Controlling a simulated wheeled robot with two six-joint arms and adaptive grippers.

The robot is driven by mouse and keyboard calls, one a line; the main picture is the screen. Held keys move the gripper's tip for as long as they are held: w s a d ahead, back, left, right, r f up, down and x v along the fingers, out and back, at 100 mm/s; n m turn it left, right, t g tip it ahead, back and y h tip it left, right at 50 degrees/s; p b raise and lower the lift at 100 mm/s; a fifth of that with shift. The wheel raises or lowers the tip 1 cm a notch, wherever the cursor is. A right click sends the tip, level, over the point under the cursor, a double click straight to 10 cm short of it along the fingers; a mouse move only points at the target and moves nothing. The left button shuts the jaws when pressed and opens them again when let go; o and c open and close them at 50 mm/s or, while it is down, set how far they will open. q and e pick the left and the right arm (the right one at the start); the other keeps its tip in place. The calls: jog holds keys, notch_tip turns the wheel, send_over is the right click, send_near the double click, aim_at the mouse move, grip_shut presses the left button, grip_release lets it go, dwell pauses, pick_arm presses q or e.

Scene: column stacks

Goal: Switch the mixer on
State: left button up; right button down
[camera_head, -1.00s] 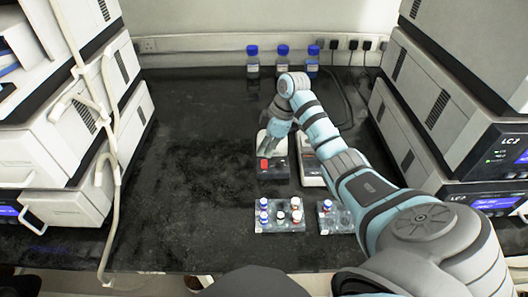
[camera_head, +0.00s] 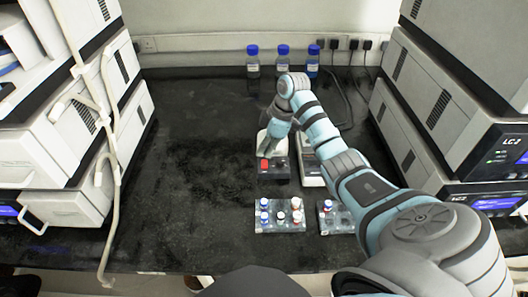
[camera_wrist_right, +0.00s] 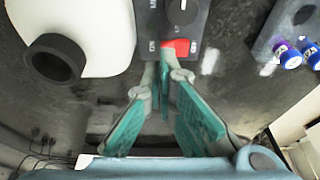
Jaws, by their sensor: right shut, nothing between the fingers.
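The mixer has a white body (camera_wrist_right: 95,28) with a round black cup (camera_wrist_right: 55,60) and a dark front panel (camera_head: 279,171). A red switch (camera_head: 264,165) sits on that panel; in the right wrist view the switch (camera_wrist_right: 181,47) is beside a round dark knob (camera_wrist_right: 182,9). My right gripper (camera_head: 267,151) is shut and empty, pointing down over the mixer's front. In the right wrist view its fingertips (camera_wrist_right: 164,68) are close together at the switch's near edge. I cannot tell if they touch it. My left gripper is not in view.
A white device (camera_head: 311,169) stands just right of the mixer. Two clear racks with capped vials, left (camera_head: 279,227) and right (camera_head: 336,228), sit in front. Three blue-capped bottles (camera_head: 283,68) stand behind. Stacked instruments flank the bench; its left part (camera_head: 185,165) is clear.

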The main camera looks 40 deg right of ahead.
aim_at(266, 161)
jog(key=shift+f+b, duration=0.3)
jog(key=shift+f, duration=0.7)
dwell(0.3)
notch_tip(266, 161, up, 5)
jog(key=p, duration=0.6)
jog(key=shift+r, duration=0.15)
